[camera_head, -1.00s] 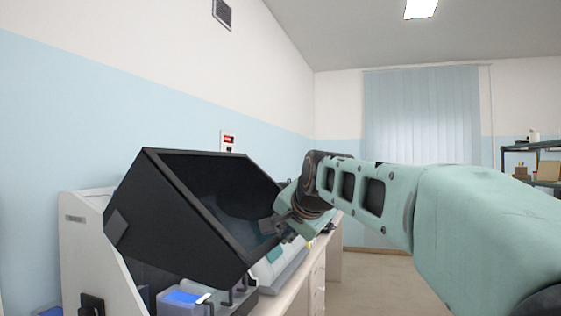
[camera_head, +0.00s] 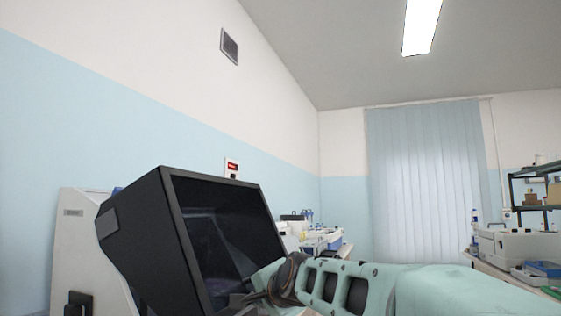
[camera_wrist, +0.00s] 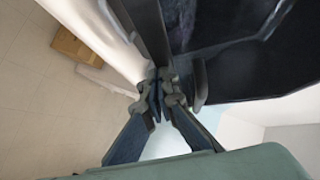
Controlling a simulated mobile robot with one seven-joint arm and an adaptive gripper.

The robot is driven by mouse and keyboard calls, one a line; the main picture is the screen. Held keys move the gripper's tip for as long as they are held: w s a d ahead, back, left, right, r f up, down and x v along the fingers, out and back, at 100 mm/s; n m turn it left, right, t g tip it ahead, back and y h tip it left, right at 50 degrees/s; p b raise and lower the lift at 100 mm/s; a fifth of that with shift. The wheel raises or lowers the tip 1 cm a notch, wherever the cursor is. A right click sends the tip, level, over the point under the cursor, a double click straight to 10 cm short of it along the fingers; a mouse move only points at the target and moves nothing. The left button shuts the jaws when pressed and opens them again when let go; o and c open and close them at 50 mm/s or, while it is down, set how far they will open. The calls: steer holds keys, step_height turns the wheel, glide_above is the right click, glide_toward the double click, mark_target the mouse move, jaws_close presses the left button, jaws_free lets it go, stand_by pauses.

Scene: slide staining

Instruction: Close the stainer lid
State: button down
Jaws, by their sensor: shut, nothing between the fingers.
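The stainer lid (camera_head: 139,240) is a black hood with a dark see-through window (camera_head: 225,235), standing raised and tilted over the white stainer body (camera_head: 82,235). My gripper (camera_head: 248,298) is at the lower right of the lid in the head view, partly cut off by the bottom edge. In the wrist view, my gripper (camera_wrist: 160,95) has its fingers together and empty, close beside a dark edge of the lid (camera_wrist: 240,75). I cannot tell whether the fingertips touch the lid. The stainer's inside is out of view.
Bench instruments (camera_head: 318,238) stand behind the lid, to the right. A second bench with a white device (camera_head: 515,243) and a shelf (camera_head: 530,185) are at the far right. The wall is on the left. Bare floor (camera_wrist: 45,115) shows in the wrist view.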

steer(key=shift+m+t+y, duration=0.4)
steer(key=shift+m+y, duration=0.1)
steer(key=shift+y, duration=0.1)
steer(key=shift+w+a+f+b, duration=0.35)
steer(key=shift+w+a+f, duration=0.25)
steer(key=shift+a+f, duration=1.4)
steer(key=shift+w+a+f+b, duration=0.4)
steer(key=shift+w+a+f, duration=0.2)
steer(key=shift+a+f, duration=1.3)
steer(key=shift+w+a+f+b, duration=0.35)
steer(key=shift+w+a+f, duration=0.25)
steer(key=shift+a+f, duration=1.4)
steer(key=shift+d+f, duration=0.1)
steer(key=shift+f, duration=0.3)
